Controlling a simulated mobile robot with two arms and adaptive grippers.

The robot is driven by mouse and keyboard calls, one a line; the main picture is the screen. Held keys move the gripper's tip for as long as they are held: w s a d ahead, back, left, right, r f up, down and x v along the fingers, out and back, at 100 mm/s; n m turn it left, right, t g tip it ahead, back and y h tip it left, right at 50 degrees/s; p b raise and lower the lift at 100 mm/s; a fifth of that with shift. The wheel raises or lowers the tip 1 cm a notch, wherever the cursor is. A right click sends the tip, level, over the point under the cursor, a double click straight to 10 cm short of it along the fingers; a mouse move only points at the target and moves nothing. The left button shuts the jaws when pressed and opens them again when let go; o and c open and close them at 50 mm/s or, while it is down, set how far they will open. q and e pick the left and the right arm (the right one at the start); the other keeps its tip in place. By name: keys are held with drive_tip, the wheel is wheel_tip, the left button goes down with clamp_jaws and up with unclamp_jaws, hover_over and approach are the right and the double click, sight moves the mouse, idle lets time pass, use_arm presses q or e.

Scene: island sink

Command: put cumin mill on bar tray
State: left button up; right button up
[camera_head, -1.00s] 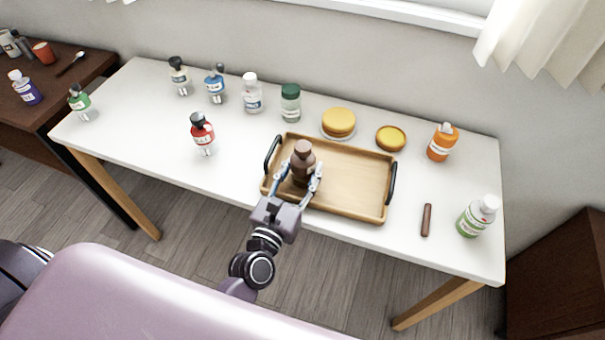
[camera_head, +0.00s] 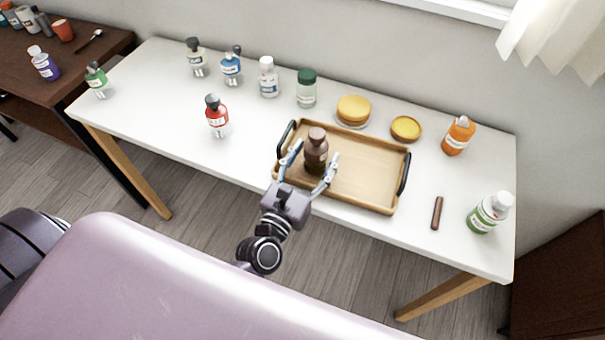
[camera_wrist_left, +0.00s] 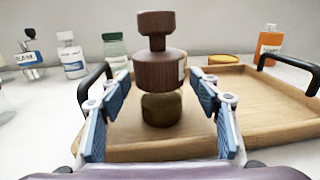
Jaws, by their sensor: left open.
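The cumin mill (camera_head: 316,149) is a dark brown turned mill. It stands upright on the left part of the wooden bar tray (camera_head: 372,186), which has black handles at both ends. In the left wrist view the mill (camera_wrist_left: 160,72) stands in the middle, with the tray (camera_wrist_left: 265,105) under and behind it. My left gripper (camera_head: 310,166) is open, with one finger on each side of the mill. In the left wrist view, gaps show between the mill and both blue finger pads of the gripper (camera_wrist_left: 160,112). My right gripper is not in view.
A red-labelled bottle (camera_head: 217,117) stands left of the tray. Several bottles and yellow round items (camera_head: 353,110) line the back. A brown stick (camera_head: 437,213) and a green-labelled bottle (camera_head: 489,213) are at the right. The tray's right half is empty.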

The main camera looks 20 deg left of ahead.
use_arm(q)
drive_tip(key=s+b, duration=0.2)
drive_tip(key=s, duration=0.9)
drive_tip(key=shift+s+a, duration=0.25)
drive_tip(key=shift+a, duration=0.2)
drive_tip(key=shift+f, duration=0.1)
